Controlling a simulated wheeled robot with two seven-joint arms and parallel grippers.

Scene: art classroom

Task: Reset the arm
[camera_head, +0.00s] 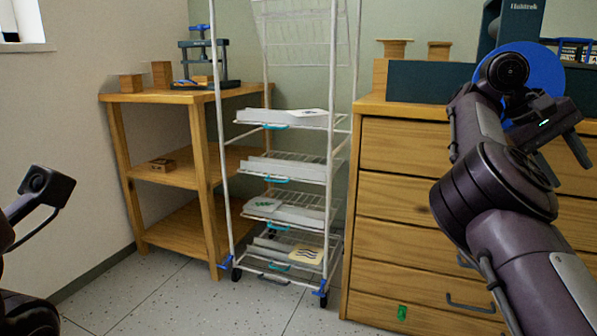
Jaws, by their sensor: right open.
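My right arm comes in from the lower right and is raised in front of the wooden drawer cabinet. My right gripper (566,168) is at its end, pointing down with its fingers apart, and nothing shows between them. It appears in front of the cabinet's upper right part; I cannot tell how far off. Part of my left arm, with a dark camera-like piece, shows at the left edge. The fingers of my left gripper are outside the view.
A white wire rack (337,180) on casters holds trays with sheets. A wooden shelf table (190,93) with a small press (203,60) stands left of it. The drawer cabinet (395,192) stands right, below a dark machine and a blue disc (545,72). Floor shows in front.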

